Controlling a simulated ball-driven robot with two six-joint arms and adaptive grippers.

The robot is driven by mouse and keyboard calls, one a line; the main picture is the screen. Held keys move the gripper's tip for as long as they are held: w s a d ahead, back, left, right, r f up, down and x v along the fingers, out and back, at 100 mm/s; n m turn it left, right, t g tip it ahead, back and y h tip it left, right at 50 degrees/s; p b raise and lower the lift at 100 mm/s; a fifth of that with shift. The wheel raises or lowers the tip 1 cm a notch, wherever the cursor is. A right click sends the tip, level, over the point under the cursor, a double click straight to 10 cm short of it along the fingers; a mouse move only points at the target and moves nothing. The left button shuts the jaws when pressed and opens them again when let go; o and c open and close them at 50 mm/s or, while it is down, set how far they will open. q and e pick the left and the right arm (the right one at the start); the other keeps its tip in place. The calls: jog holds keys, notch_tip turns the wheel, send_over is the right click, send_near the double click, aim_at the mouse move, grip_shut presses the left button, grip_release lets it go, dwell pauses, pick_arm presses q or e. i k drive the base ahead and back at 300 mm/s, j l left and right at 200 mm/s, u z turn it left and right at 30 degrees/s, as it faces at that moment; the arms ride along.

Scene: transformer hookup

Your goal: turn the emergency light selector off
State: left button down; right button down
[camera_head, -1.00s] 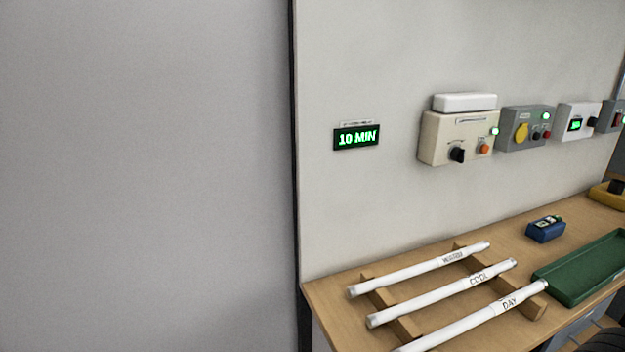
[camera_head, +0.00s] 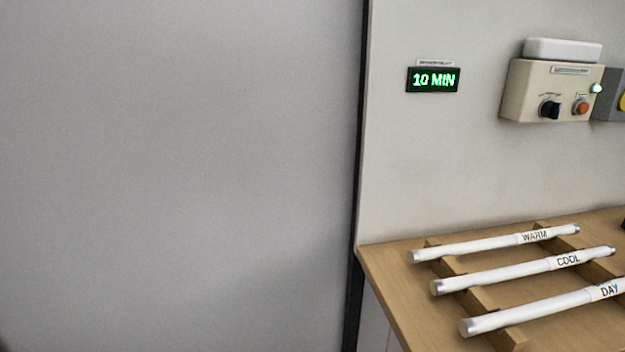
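A beige control box (camera_head: 538,92) with a white light unit (camera_head: 562,50) on top is mounted on the wall at the upper right. It bears a black rotary selector knob (camera_head: 549,109), an orange-red button (camera_head: 580,106) and a lit green lamp (camera_head: 596,88). The lettering around the knob is too small to read, so I cannot tell its setting. Neither of my grippers shows in the head view.
A green display (camera_head: 433,80) on the wall reads 10 MIN. Below, a wooden bench (camera_head: 385,272) holds white tubes labelled WARM (camera_head: 480,245), COOL (camera_head: 520,272) and DAY (camera_head: 540,307) on a wooden rack. A grey box (camera_head: 608,108) is cut off at the right edge.

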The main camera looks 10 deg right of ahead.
aim_at(551, 109)
jog(key=z, duration=1.3)
